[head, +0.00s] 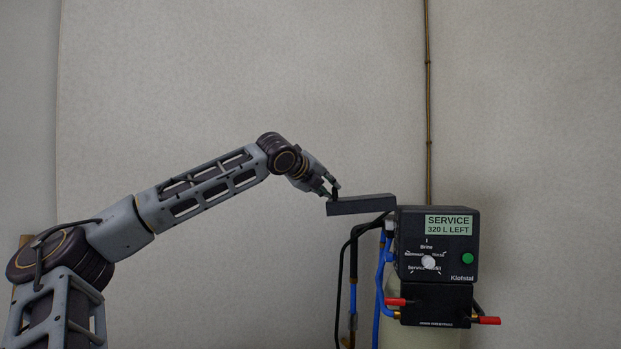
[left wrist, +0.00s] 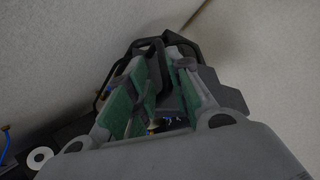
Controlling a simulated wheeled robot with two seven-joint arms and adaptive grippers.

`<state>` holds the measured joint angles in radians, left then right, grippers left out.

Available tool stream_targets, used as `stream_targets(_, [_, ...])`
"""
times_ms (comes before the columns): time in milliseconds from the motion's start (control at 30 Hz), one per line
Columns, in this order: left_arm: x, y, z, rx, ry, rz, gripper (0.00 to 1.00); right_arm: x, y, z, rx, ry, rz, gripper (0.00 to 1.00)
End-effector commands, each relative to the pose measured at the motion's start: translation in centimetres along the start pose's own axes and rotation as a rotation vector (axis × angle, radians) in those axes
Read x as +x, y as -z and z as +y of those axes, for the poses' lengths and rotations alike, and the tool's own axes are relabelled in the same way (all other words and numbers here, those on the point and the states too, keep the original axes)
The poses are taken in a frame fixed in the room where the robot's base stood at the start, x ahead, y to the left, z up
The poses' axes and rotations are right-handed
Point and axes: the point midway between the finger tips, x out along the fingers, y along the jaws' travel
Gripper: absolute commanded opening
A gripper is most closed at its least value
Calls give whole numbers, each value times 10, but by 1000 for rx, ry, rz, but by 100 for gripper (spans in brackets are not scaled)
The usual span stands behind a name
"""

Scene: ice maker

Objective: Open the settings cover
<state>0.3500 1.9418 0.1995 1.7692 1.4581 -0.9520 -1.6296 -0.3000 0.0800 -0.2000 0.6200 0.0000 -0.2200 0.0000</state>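The settings cover (head: 361,204) is a long dark panel, seen nearly edge-on in the head view. It stands out to the left from the upper left side of the black control box (head: 437,246), swung away from the front. The box's display, dial (head: 428,262) and green button are exposed. My left gripper (head: 331,190) is at the cover's far left end, close to its top edge; I cannot tell if they touch. In the left wrist view its green-padded fingers (left wrist: 155,100) are apart, with dark parts visible between and beyond them. My right gripper is not in view.
A black block (head: 436,305) with red-ended fittings sits below the box. Blue and black hoses (head: 380,285) hang at its left, under the cover. A thin pipe (head: 428,100) runs up the plain wall behind. The space above the box is clear.

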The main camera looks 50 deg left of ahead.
Motion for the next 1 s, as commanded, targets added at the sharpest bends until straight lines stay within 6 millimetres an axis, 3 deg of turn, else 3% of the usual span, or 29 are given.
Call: stream_targets(1000, [-62,-2,2,-3,2,0,19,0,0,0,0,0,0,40])
